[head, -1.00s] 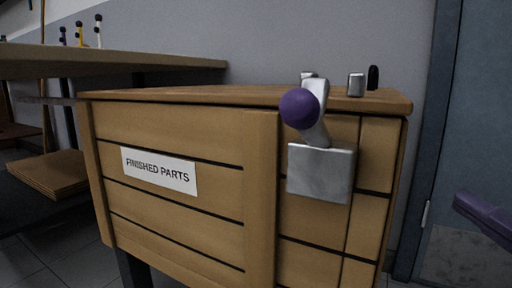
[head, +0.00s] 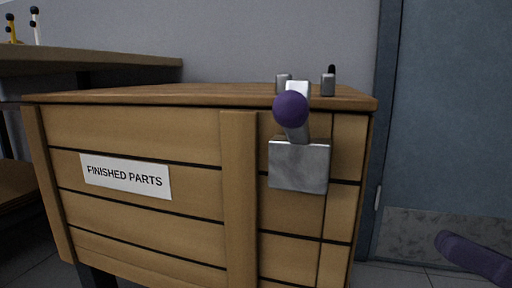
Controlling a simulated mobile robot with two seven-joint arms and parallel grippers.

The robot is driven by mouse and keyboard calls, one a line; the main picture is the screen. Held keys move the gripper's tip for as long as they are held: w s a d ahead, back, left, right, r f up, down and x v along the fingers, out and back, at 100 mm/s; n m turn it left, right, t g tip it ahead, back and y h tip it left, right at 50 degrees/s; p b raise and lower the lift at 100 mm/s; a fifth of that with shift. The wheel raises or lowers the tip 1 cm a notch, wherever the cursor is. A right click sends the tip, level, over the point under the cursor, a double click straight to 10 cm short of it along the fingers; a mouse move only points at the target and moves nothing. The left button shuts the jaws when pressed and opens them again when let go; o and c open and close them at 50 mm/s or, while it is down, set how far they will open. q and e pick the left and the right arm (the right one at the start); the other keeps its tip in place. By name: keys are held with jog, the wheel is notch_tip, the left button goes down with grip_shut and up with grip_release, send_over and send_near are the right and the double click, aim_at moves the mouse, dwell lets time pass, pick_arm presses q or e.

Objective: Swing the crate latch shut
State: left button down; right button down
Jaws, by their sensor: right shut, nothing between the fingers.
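The wooden crate (head: 240,150) has a label reading "FINISHED PARTS" (head: 126,175) on its front. Its latch has a metal plate (head: 299,166) on the front, near the right corner. A short metal lever (head: 297,132) rises from the plate and carries a purple ball knob (head: 290,110). The knob sits near the lid edge. Two small metal lugs (head: 328,85) stand on the lid behind it. My right gripper (head: 444,241) is a purple shape at the lower right, shut and empty, well apart from the latch. My left gripper is out of view.
A wooden bench (head: 100,62) stands behind the crate at the left, with small ball-topped posts (head: 36,26) on it. A blue-grey door (head: 450,110) is at the right. The space between the latch and my right gripper looks clear.

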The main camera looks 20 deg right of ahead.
aim_at(305, 121)
jog(key=d+r+x, duration=0.1)
jog(key=r+x, duration=0.1)
jog(key=x, duration=1)
jog(key=shift+w+a+r+b, duration=0.15)
jog(key=shift+a+r+b, duration=0.1)
jog(key=shift+r+b, duration=0.25)
jog(key=shift+d+r+m+t+p, duration=0.1)
jog(key=shift+r+m+t+p, duration=0.2)
jog(key=shift+r+m+p, duration=0.95)
jog(key=w+d+r+m+h+p, duration=0.3)
jog(key=m+p, duration=0.9)
jog(key=p, duration=0.6)
jog(key=shift+w+r+m+t+h, duration=0.4)
jog(key=shift+w+r+h, duration=0.3)
jog(key=shift+h, duration=0.4)
